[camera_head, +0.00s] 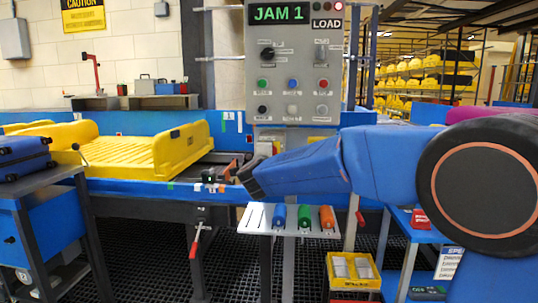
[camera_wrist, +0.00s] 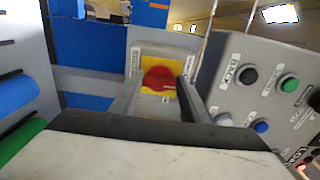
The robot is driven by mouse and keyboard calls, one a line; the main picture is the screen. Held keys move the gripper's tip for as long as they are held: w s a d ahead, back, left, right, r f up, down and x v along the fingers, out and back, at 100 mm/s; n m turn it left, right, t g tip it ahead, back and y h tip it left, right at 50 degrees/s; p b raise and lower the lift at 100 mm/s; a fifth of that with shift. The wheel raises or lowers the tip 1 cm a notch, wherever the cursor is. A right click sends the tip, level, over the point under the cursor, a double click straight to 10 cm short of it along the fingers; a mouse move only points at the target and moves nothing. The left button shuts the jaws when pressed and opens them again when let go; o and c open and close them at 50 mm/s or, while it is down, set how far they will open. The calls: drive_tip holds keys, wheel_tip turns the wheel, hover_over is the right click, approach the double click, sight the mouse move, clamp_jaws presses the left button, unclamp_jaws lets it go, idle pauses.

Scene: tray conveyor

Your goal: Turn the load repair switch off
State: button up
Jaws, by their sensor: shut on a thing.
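The load repair switch is a red rotary knob (camera_wrist: 158,76) on a yellow plate, mounted on a grey box (camera_wrist: 145,46) in the wrist view. My gripper (camera_wrist: 160,86) reaches to it, with one finger on each side of the red knob, and is shut on it. The knob's exact angle is hard to read, and its lower part is partly hidden. In the head view my blue arm extends left, with my gripper (camera_head: 250,180) below the control panel at the conveyor edge. The knob itself cannot be made out there.
The grey control panel (camera_head: 292,62) with a "JAM 1" display and several buttons stands above my gripper; it is close on the right in the wrist view. A yellow tray (camera_head: 160,150) lies on the conveyor at left. A shelf with coloured cylinders (camera_head: 290,218) is below.

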drive_tip(key=o, duration=1)
drive_tip(key=shift+o, duration=0.2)
drive_tip(key=s, duration=1.7)
drive_tip(key=shift+s+a, duration=0.25)
drive_tip(key=shift+a, duration=0.1)
